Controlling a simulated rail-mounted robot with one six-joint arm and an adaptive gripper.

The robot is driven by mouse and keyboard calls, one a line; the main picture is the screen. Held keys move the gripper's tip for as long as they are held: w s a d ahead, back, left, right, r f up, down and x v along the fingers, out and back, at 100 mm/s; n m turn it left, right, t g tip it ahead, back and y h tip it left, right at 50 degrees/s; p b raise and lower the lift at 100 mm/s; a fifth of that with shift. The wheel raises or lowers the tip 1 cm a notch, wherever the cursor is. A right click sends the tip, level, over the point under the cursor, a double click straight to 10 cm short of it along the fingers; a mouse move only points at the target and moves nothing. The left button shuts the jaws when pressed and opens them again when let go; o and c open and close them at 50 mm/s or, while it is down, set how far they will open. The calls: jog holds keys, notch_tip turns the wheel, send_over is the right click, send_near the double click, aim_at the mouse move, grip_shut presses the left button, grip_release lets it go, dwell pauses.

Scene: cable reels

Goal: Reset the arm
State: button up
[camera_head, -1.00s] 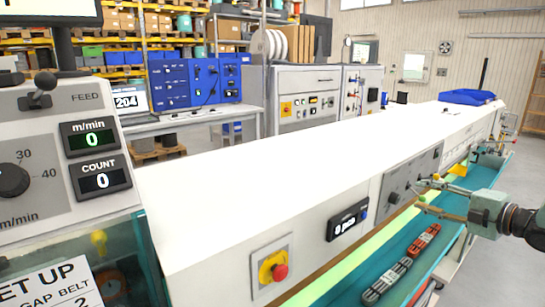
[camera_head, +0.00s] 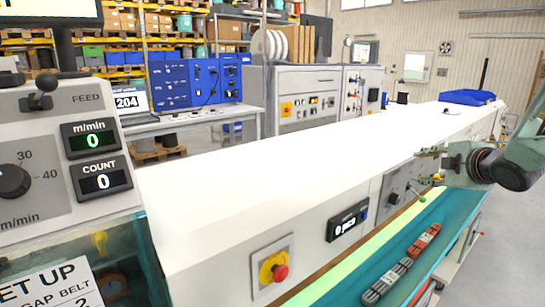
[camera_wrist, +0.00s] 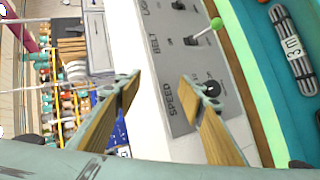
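My gripper (camera_head: 432,165) is in the right part of the head view, raised in front of the long white machine (camera_head: 300,170), near its grey control panel (camera_head: 392,184). In the wrist view my gripper (camera_wrist: 170,88) shows two wooden-faced fingers spread apart with nothing between them. Beyond the fingers is the grey panel (camera_wrist: 190,65) with the words BELT and SPEED, a dark knob and a green-tipped lever (camera_wrist: 214,25).
Dark and red cable bundles (camera_head: 387,282) (camera_head: 424,242) lie on the teal belt (camera_head: 350,292). A 3m-labelled bundle (camera_wrist: 293,48) shows in the wrist view. A blue tray (camera_head: 467,97) sits at the machine's far end.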

jog(key=s+a+r+m+g+h, duration=0.1)
jog(key=s+a+r+m+h, duration=0.15)
jog(key=s, duration=0.35)
jog(key=s+a+r+m+g+h, duration=0.1)
jog(key=s+a+r+m+g, duration=0.2)
jog(key=s, duration=0.4)
jog(key=s+a+r+m+h, duration=0.1)
jog(key=s+a+r+m, duration=0.1)
jog(key=s+a+m, duration=0.3)
jog(key=s+a+f+m+g+y, duration=0.1)
jog(key=s+a, duration=0.4)
jog(key=s, duration=0.7)
jog(key=s+a+f+m+g+y, duration=0.1)
jog(key=s+a, duration=0.5)
jog(key=s, duration=0.7)
jog(key=s+a+f+m+g+y, duration=0.1)
jog(key=s+a+f+m+g, duration=0.2)
jog(key=s, duration=0.9)
jog(key=a+m, duration=0.1)
jog(key=a, duration=0.2)
jog(key=shift+s+a+f, duration=0.2)
jog(key=shift+f, duration=0.05)
jog(key=shift+f+m, duration=0.1)
jog(key=shift+m, duration=0.15)
jog(key=shift+f+b, duration=0.4)
jog(key=shift+f, duration=0.15)
jog(key=shift+r, duration=0.1)
notch_tip(320, 180, up, 7)
jog(key=p, duration=0.6)
jog(key=shift+p, duration=0.4)
